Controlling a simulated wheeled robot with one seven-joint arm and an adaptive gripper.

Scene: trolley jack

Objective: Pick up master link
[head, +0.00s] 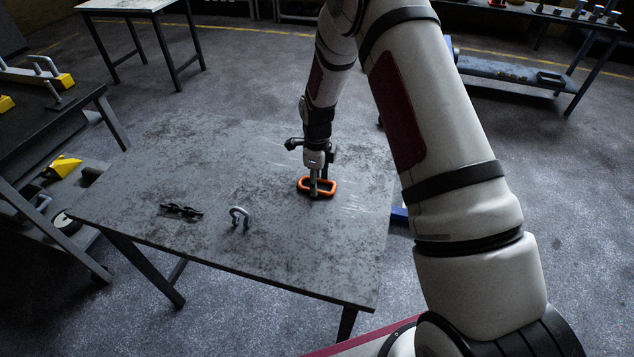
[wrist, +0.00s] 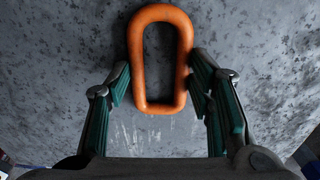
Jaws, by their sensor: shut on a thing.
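The master link (head: 333,188) is an orange, rounded oblong ring near the far right part of the grey metal table (head: 200,165). My gripper (head: 317,188) reaches down onto it from above. In the wrist view, the link (wrist: 137,60) stretches away from my gripper (wrist: 160,82), with one finger at each long side near its closer end. My gripper is shut on the link. I cannot tell whether the link touches the tabletop.
A grey shackle (head: 239,215) and a dark short chain (head: 181,210) lie on the table, left of the link. The tabletop between them is clear. A bench with yellow-ended parts (head: 64,81) stands at the left. Another bench (head: 520,72) stands at the back right.

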